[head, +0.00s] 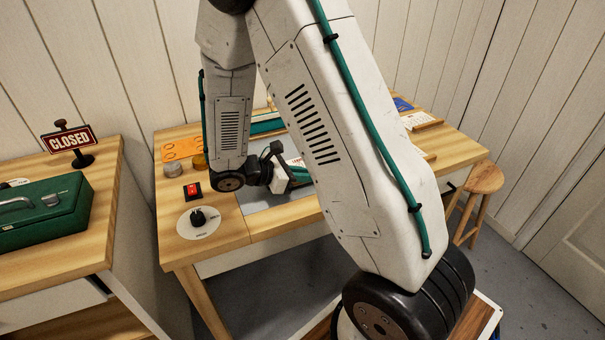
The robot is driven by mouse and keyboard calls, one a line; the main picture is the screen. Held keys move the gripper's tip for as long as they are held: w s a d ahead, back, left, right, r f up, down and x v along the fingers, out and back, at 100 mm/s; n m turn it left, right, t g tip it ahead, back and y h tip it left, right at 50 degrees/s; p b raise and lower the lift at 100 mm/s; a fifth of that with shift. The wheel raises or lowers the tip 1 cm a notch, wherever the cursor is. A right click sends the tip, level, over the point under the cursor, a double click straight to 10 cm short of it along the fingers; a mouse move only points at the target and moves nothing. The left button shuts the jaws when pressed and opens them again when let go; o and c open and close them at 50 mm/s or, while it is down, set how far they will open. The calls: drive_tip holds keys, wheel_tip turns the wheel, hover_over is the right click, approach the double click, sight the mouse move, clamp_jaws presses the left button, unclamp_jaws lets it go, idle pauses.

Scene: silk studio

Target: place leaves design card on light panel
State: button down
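The light panel (272,202) looks like the grey flat surface set into the wooden worktable, and my arm covers much of it. My gripper (283,172) is low over this panel, partly hidden behind my arm. Its fingertips do not show clearly, so I cannot tell whether it is open or holds anything. I cannot make out a leaves design on any card. An orange sheet with ring shapes (182,149) lies at the table's back left. A blue flat piece (402,104) and a white card on a wooden holder (420,121) are at the right.
The worktable (213,241) carries a dial (198,217), a red switch (192,190) and small jars (173,170) at its left. A side bench holds a green toolbox (45,212) and a CLOSED sign (69,139). A stool (485,178) stands at the right.

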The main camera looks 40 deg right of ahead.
drive_tip(key=shift+f, duration=0.25)
drive_tip(key=c, duration=1.4)
unclamp_jaws()
